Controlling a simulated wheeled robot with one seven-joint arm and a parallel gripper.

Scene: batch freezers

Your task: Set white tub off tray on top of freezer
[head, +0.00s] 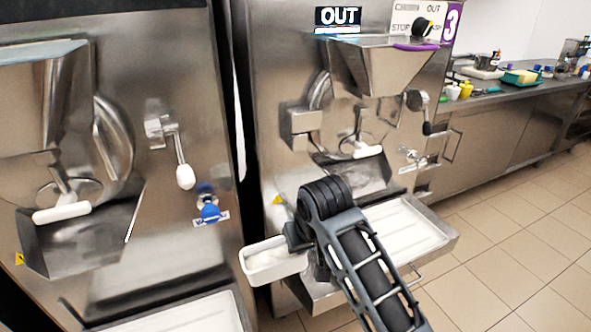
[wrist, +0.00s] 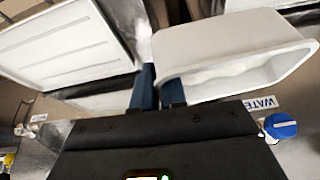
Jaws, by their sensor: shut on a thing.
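The white tub (head: 272,262) is an open oblong container in front of the freezer (head: 270,140) marked 3, at the left end of its tray. My gripper (wrist: 158,88) is shut on the tub's near wall; in the wrist view the tub (wrist: 235,45) opens toward the camera. The head view hides the fingertips behind my wrist. The steel tray (head: 440,238) with a white bottom juts from the freezer front; it also shows at upper left in the wrist view (wrist: 65,45). The tub appears beside the tray, not on it. The freezer's top is out of view.
A second freezer (head: 190,80) stands close at left, with a lever (head: 184,176) and a blue tap (head: 210,212). A hopper (head: 385,68) and a lever handle (head: 427,128) jut from the freezer. A counter (head: 500,92) with clutter runs at right; the tiled floor there is clear.

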